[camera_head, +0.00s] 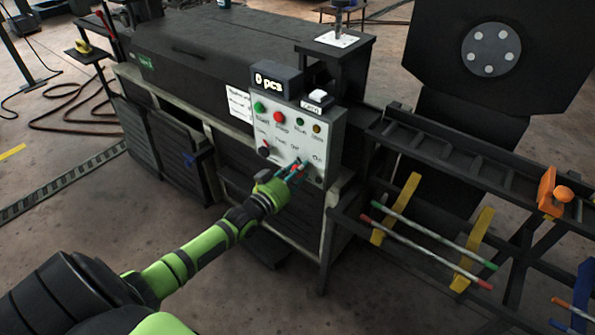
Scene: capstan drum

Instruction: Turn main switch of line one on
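The grey control panel (325,145) stands on the front of the dark machine. It carries a green button (259,107), a red button (278,117), small indicator lights and a dark knob (264,151) at lower left. My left gripper (299,168) reaches in from the lower left, with its fingertips at the panel's lower right, beside the small "Off" and "On" labels. The fingers hide the switch there, so its position is not visible. I cannot tell whether the fingers touch it or how far they are closed. My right gripper is out of view.
A display box (276,81) reading "0 pcs" and a white button (318,97) sit on top of the panel. To the right, a dark rack (470,170) has yellow brackets holding coloured rods (425,250).

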